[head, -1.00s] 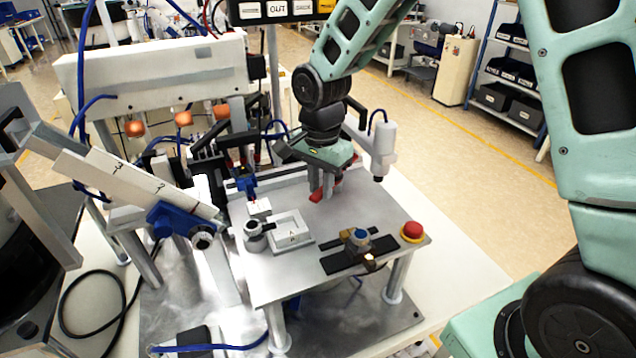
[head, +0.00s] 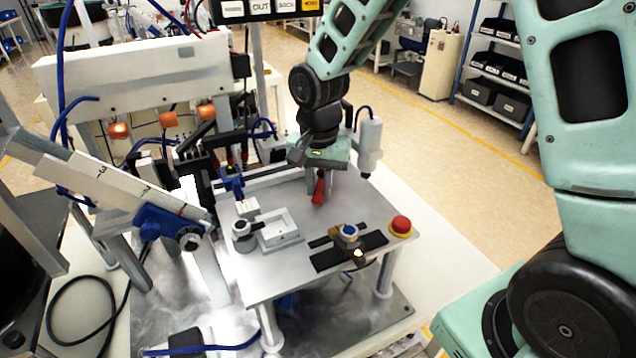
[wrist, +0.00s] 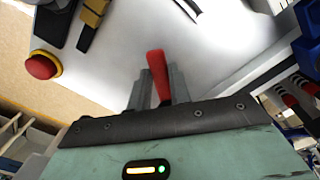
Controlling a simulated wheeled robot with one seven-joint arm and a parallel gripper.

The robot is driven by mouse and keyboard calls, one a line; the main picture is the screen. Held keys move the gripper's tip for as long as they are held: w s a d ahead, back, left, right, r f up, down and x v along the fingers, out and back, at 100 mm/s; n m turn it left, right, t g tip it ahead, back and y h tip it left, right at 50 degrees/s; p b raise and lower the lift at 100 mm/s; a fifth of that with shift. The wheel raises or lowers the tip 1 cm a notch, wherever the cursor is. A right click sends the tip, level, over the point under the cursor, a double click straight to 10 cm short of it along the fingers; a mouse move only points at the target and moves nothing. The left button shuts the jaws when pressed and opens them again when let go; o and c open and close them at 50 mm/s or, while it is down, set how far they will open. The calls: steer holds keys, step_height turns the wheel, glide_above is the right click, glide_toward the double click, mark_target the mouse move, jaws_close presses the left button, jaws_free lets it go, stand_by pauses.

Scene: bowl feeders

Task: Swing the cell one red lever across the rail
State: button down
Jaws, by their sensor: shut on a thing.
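The red lever (head: 318,191) stands on the grey metal plate (head: 290,285), near its back right part. My gripper (head: 322,186) comes down from above and is shut on the lever. In the wrist view the red lever (wrist: 156,72) shows between the two grey fingers of my gripper (wrist: 158,88), its tip pointing away from the palm and leaning a little. The lever's lower end and pivot are hidden behind my gripper. I cannot make out a cell number on it.
A red emergency button (head: 401,225) sits at the plate's right corner. A white cylinder (head: 369,145) hangs at the right. Bare plate lies around the lever.

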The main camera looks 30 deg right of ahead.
steer(key=c, duration=1.3)
jaws_free()
steer(key=shift+r, duration=0.1)
step_height(320, 180, up, 17)
steer(key=shift+r+b, duration=0.15)
steer(key=shift+b, duration=0.95)
